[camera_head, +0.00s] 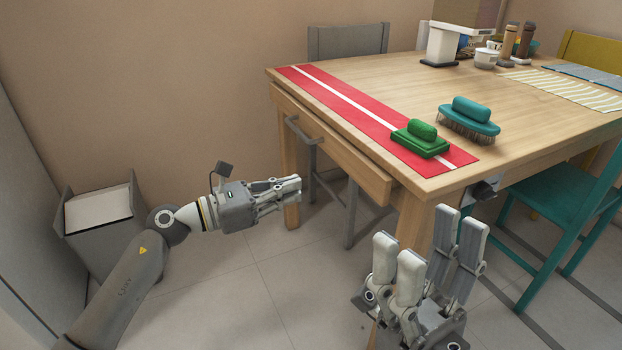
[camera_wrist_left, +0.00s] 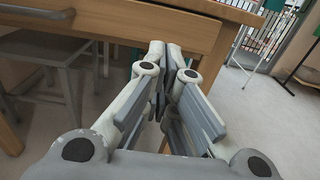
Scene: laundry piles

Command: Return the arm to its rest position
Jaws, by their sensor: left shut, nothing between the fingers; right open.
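My left gripper (camera_head: 292,187) reaches in from the left in the head view. It is shut and empty, in front of the wooden table's near left side. In the left wrist view its fingers (camera_wrist_left: 165,75) are together with nothing between them, below the table edge. My right gripper (camera_head: 428,250) points upward at the lower right of the head view. Its fingers are spread apart and empty, in front of the table's near corner. The rest of the right arm is out of frame.
The wooden table (camera_head: 380,95) holds a red runner (camera_head: 350,108), a green brush (camera_head: 421,138) and a teal brush (camera_head: 468,120). A grey bin (camera_head: 102,225) stands at left. A grey chair (camera_head: 345,42) and a teal chair (camera_head: 570,220) flank the table. Floor between bin and table is clear.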

